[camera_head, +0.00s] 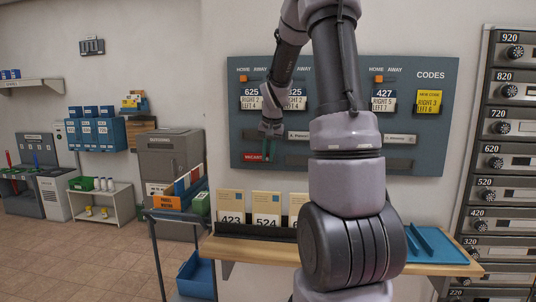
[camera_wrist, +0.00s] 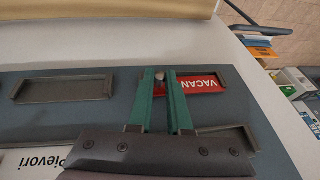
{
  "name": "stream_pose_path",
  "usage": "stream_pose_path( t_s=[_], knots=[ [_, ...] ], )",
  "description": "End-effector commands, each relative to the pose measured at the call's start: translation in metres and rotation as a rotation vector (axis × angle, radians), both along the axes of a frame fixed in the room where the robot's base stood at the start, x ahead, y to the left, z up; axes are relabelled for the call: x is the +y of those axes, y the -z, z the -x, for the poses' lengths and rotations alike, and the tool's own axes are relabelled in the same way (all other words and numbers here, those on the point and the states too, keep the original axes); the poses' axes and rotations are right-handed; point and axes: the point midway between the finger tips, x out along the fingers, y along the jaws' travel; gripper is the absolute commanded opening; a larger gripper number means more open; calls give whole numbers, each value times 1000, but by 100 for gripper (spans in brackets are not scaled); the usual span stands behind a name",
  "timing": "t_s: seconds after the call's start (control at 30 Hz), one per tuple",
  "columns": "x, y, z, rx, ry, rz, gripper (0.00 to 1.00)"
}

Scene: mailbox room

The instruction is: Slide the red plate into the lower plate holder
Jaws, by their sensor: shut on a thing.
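The red plate (camera_head: 254,156), lettered VACAN..., is at the lower left of the grey-blue board (camera_head: 345,75). It also shows in the wrist view (camera_wrist: 203,84), upside down. My gripper (camera_head: 267,150) is at the plate's right part. In the wrist view my green fingers (camera_wrist: 163,85) are close together around a small round knob at the plate's end. The plate lies in line with an empty lower-row plate holder (camera_wrist: 62,89). The fingers hide the plate's end and the space beside it. I cannot tell how far the plate is seated in a holder.
Another empty holder (camera_wrist: 240,134) is in the upper row. Number cards (camera_head: 266,208) stand on the wooden shelf (camera_head: 260,250) below the board. A blue tray (camera_head: 428,245) is at the shelf's right. Numbered mailboxes (camera_head: 510,125) are at the right, a cart (camera_head: 180,220) at the left.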

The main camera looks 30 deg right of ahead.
Motion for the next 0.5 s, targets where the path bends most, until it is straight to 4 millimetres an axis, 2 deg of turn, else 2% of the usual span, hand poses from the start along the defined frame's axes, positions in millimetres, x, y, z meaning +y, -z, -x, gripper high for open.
stream_pose_path(
  t_s=[0.33,0.37,0.4,0.43,0.5],
  knots=[
    [0,1,0,0,0,0,0],
    [0,1,0,0,0,0,28],
    [0,1,0,0,0,0,44],
    [0,1,0,0,0,0,52],
    [0,1,0,0,0,0,52]
  ],
)
